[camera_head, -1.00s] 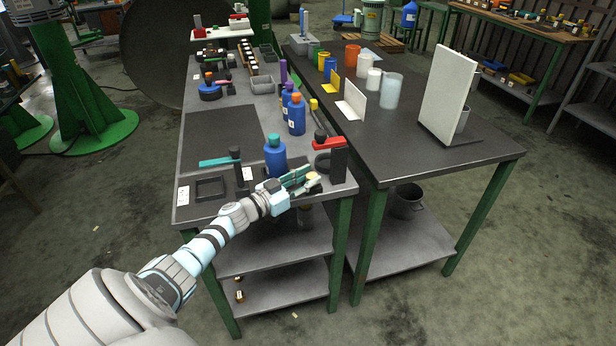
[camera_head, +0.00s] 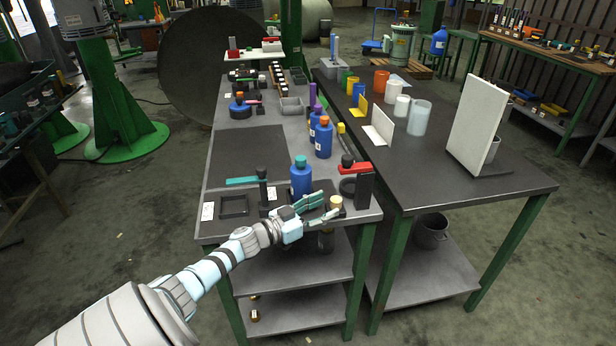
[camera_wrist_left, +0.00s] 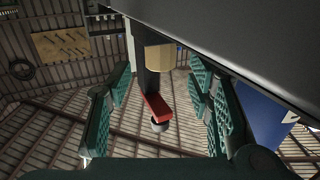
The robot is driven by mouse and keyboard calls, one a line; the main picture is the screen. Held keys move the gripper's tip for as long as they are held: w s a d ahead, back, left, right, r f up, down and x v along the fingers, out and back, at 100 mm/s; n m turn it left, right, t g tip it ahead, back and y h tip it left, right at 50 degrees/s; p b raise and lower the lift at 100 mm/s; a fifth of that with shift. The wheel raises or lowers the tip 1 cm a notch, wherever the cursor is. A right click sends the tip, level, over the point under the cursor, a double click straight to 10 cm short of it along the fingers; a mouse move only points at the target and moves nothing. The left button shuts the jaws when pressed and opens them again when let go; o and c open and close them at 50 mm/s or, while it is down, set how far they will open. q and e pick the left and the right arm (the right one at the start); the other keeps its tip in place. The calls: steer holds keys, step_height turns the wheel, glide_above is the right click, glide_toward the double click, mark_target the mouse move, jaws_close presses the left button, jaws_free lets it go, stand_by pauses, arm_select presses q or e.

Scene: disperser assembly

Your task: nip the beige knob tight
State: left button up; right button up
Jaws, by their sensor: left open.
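The beige knob (camera_head: 336,202) is a short upright cylinder near the front right corner of the left table. My left gripper (camera_head: 327,208) is open, its teal-padded fingers pointing at the knob from the left. In the left wrist view the knob (camera_wrist_left: 160,58) shows in the gap between the two spread fingers, with clearance on both sides. What carries the knob is partly hidden behind my fingers. My right gripper is not in view.
A blue bottle with a teal cap (camera_head: 301,180) stands close behind my left gripper. A red lever on a dark stand (camera_head: 355,168) stands behind the knob; it also shows in the wrist view (camera_wrist_left: 157,105). A black square frame (camera_head: 234,206) lies to the left.

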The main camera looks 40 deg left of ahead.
arm_select(q)
steer(key=v, duration=0.9)
steer(key=shift+s, duration=0.2)
